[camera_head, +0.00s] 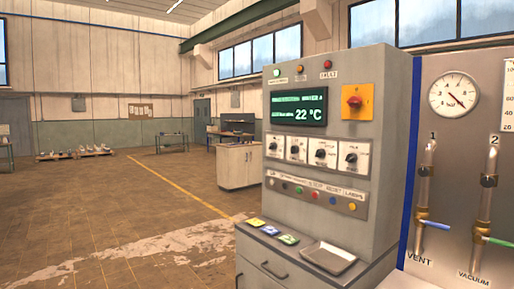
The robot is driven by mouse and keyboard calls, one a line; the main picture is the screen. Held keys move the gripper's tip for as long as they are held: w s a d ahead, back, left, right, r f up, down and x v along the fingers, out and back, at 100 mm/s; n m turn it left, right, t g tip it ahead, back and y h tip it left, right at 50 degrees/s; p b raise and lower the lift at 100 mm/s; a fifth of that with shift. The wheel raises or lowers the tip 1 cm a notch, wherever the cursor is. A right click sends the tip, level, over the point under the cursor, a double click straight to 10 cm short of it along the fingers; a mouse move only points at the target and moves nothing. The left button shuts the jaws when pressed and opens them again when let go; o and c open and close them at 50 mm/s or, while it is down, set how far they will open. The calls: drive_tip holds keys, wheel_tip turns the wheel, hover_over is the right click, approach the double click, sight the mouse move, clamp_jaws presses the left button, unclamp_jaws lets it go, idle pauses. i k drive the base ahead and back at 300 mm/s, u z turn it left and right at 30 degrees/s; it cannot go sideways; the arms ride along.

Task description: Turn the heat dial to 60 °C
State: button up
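The grey control cabinet (381,95) stands right of the middle in the head view. Its display (299,108) shows 22 °C in green, with smaller text above that is hard to read. A row of several black dials on white plates sits below the display. The leftmost dial (272,147), a second dial (294,149), a third dial (320,154) and the rightmost dial (350,158) all show. Their labels are too small to read, so I cannot tell which is the heat dial. My gripper is not in view.
A red rotary switch (354,101) on a yellow plate sits right of the display. Small coloured buttons (311,192) run below the dials. A metal tray (328,257) lies on the cabinet's ledge. A pressure gauge (453,94) and valves stand at right. Open floor (110,215) lies left.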

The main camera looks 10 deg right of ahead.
sight(273, 146)
drive_tip(key=u, duration=0.3)
drive_tip(key=i, duration=0.85)
drive_tip(key=u, duration=0.55)
drive_tip(key=i, duration=0.75)
drive_tip(key=u, duration=0.55)
drive_tip(key=i, duration=0.6)
drive_tip(key=u, duration=0.15)
